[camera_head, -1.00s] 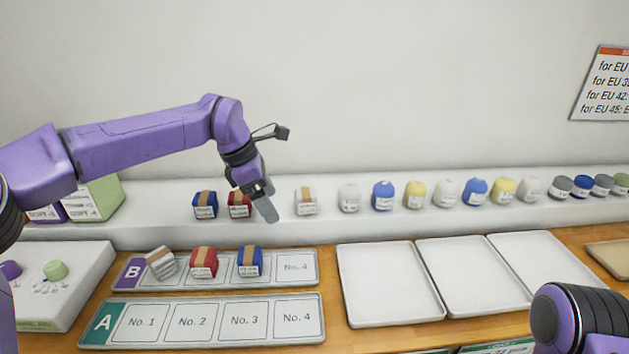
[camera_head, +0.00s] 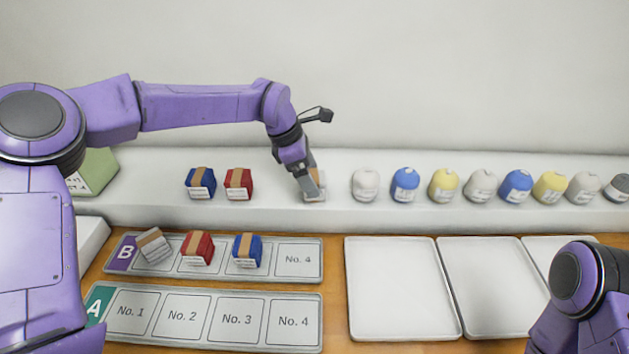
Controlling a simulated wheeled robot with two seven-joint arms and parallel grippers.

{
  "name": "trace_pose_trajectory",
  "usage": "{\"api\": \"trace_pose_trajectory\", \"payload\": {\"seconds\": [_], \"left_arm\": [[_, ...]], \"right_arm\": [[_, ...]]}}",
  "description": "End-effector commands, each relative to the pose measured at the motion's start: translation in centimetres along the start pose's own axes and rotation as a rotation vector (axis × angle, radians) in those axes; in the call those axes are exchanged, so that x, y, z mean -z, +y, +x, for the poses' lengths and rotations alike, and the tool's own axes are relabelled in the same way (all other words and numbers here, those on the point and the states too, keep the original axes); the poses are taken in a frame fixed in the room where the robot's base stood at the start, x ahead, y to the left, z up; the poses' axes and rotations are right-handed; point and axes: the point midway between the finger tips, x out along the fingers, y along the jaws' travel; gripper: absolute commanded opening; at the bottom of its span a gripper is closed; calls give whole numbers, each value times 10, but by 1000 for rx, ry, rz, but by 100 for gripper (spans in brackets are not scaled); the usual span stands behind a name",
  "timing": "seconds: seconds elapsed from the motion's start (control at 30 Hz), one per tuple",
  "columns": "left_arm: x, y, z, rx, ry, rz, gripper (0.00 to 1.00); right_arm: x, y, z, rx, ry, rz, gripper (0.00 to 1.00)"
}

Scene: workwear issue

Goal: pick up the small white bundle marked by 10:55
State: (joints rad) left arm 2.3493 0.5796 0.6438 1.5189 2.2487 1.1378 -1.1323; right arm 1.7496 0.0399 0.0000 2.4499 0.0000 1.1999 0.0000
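A small white bundle with a tan band (camera_head: 320,183) sits on the white shelf, right of the banded red one; its label is too small to read. My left gripper (camera_head: 308,189) points down at this bundle, its finger covering the left part. I cannot tell whether the fingers are around it or only in front of it. Another white, grey-striped bundle with a tan band (camera_head: 153,247) sits tilted at the left end of tray B (camera_head: 299,277). My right arm shows at the bottom right, but its gripper is out of view.
Banded blue (camera_head: 200,183) and red (camera_head: 238,184) bundles stand left on the shelf (camera_head: 120,205); a row of round bundles, starting with a white one (camera_head: 365,185), stands right. Tray B also holds red and blue bundles. Tray A (camera_head: 200,340) and the white trays (camera_head: 400,330) are empty.

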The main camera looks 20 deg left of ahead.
Motion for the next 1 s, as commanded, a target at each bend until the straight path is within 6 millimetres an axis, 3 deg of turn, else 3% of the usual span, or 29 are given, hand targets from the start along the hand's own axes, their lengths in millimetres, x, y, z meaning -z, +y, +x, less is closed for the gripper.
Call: {"api": "trace_pose_trajectory", "payload": {"seconds": [0.17,0.4,0.57,0.87,1.0], "left_arm": [[-1,-2,23,2,1,1,88],[-1,-1,26,0,-1,1,85],[-1,-1,26,0,-1,1,33],[-2,-1,25,-1,-1,1,32],[-6,0,16,-3,-2,2,32]], "right_arm": [[4,1,-9,0,0,0,43],[3,1,-8,0,0,0,43],[3,1,-8,0,0,0,43],[3,1,-8,0,0,0,43],[2,0,-5,0,0,0,43]]}}
